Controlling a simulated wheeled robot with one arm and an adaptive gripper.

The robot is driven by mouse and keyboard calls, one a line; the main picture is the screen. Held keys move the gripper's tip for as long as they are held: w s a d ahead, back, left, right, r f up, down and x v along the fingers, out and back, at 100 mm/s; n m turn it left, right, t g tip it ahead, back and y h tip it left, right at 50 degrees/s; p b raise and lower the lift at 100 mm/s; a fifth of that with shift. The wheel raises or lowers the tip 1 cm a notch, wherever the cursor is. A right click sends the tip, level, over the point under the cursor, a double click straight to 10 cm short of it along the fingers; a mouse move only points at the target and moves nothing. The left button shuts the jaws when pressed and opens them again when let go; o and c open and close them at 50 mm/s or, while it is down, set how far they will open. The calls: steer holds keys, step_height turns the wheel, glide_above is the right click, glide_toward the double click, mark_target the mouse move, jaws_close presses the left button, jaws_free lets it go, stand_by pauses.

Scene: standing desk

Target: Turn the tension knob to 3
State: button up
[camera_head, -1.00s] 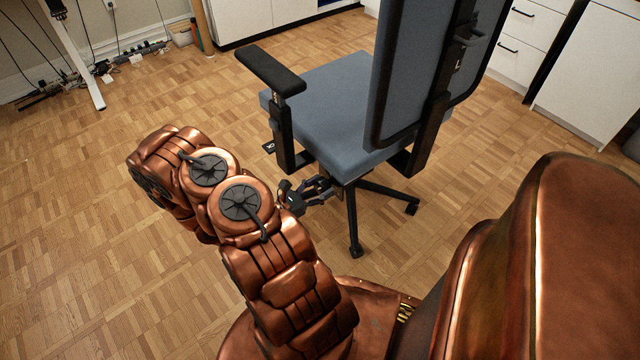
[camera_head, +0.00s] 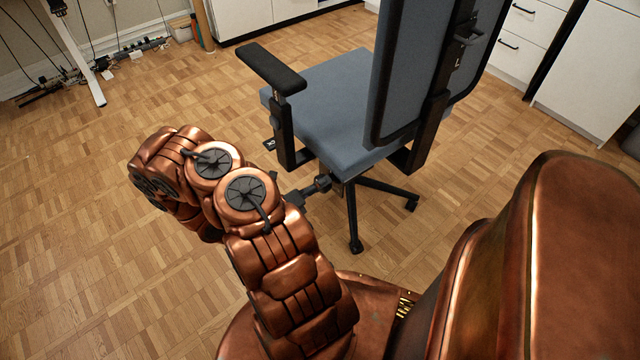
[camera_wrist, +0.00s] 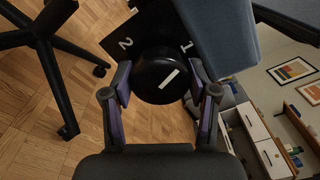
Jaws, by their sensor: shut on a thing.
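The tension knob (camera_wrist: 152,82) is a round black knob under the chair seat, in the middle of the wrist view. A white line on its face slants up to the right, toward the "1" side. A dark plate (camera_wrist: 150,28) behind it bears a "2" at upper left and a "1" at upper right; no "3" is visible. My gripper (camera_wrist: 159,78) has a finger on each side of the knob and is shut on it. In the head view my gripper (camera_head: 322,184) shows small beneath the seat, partly behind my arm; the knob cannot be made out there.
The blue-grey office chair (camera_head: 325,95) has a black armrest (camera_head: 270,68) above my gripper and a tall backrest to the right. Its black base legs (camera_head: 385,192) spread below. Wooden floor lies open to the left. White cabinets (camera_head: 590,75) stand at the back right.

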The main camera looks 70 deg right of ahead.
steer(key=n, duration=0.4)
steer(key=shift+n, duration=1.8)
steer(key=o, duration=1.2)
steer(key=shift+c, duration=0.2)
steer(key=v, duration=1.2)
